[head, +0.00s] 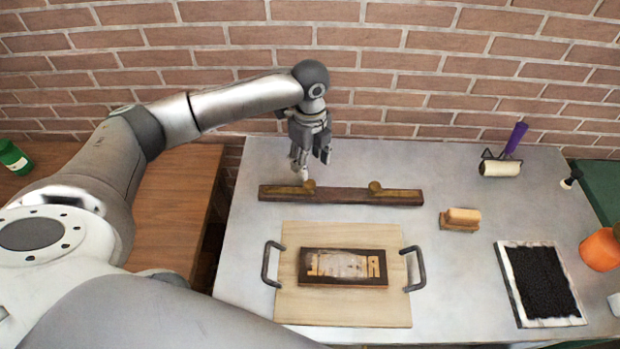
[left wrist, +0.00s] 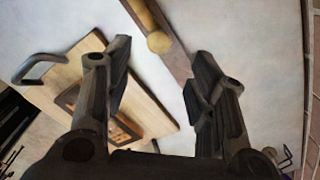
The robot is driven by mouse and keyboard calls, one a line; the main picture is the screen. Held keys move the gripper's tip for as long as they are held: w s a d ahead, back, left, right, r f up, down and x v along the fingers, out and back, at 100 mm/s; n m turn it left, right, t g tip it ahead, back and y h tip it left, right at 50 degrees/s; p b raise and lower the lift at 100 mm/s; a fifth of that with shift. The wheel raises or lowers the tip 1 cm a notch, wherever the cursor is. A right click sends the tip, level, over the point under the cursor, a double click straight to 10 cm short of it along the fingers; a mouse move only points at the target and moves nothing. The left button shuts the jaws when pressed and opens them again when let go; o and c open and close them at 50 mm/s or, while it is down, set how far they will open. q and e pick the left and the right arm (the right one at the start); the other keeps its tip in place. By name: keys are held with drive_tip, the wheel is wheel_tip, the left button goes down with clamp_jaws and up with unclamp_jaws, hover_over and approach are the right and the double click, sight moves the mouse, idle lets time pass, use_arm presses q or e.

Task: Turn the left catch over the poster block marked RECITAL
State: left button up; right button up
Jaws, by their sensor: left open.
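A dark wooden rail (head: 340,196) lies across the grey table behind the press board. It carries two brass catches, each a bar with a round knob: the left catch (head: 290,190) and the right catch (head: 396,192). Both bars lie along the rail. The poster block (head: 342,267) lies flat on the pale board, with mirrored raised letters, partly pale and hard to read. My left gripper (head: 310,168) hangs above the rail by the left catch, open and empty. In the left wrist view, the left catch (left wrist: 157,40) shows beyond the open fingers, apart from them. My right gripper is out of view.
The wooden board (head: 400,300) has a dark handle on each side. To the right are a tan sponge-like block (head: 460,219), a purple-handled roller (head: 500,165), a black-filled tray (head: 505,285) and an orange object (head: 600,250). A brick wall stands behind the table.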

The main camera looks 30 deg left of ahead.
sight(310, 183)
use_arm(q)
wheel_tip(310, 183, down, 8)
drive_tip(key=shift+s+f+p, duration=0.1)
drive_tip(key=shift+f+p, duration=0.1)
drive_tip(key=shift+p, duration=0.55)
clamp_jaws()
